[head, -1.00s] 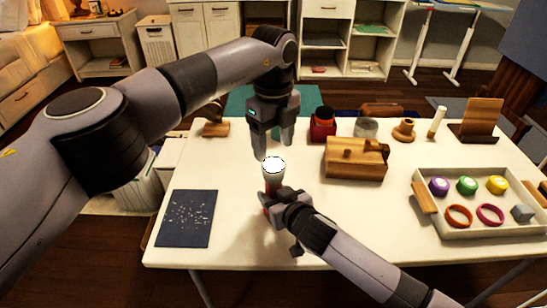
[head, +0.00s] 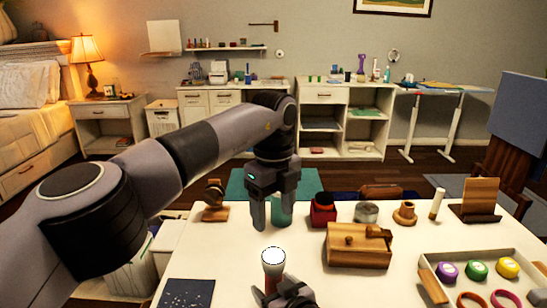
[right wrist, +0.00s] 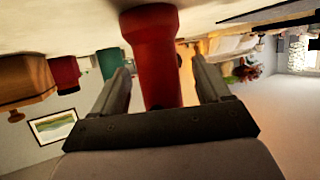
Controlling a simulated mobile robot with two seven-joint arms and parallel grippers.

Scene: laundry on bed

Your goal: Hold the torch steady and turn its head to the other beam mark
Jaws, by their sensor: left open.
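The torch stands upright on the table, with its pale lit head (head: 273,257) facing up and its red body (right wrist: 152,60) mostly hidden in the head view. My left gripper (head: 271,222) is open and empty, pointing down above and slightly behind the torch head, apart from it. My right gripper (head: 272,292) is low at the torch body, at the bottom edge of the head view. In the right wrist view its two fingers (right wrist: 160,78) stand on either side of the red body, with gaps showing on both sides. The beam marks are too small to make out.
Behind and right are a red container (head: 323,212), a wooden box (head: 358,250) and a glass jar (head: 366,213). A tray (head: 433,283) with coloured lids and rings stands at right. A dark speckled mat (head: 187,293) lies at left. The table between mat and torch is clear.

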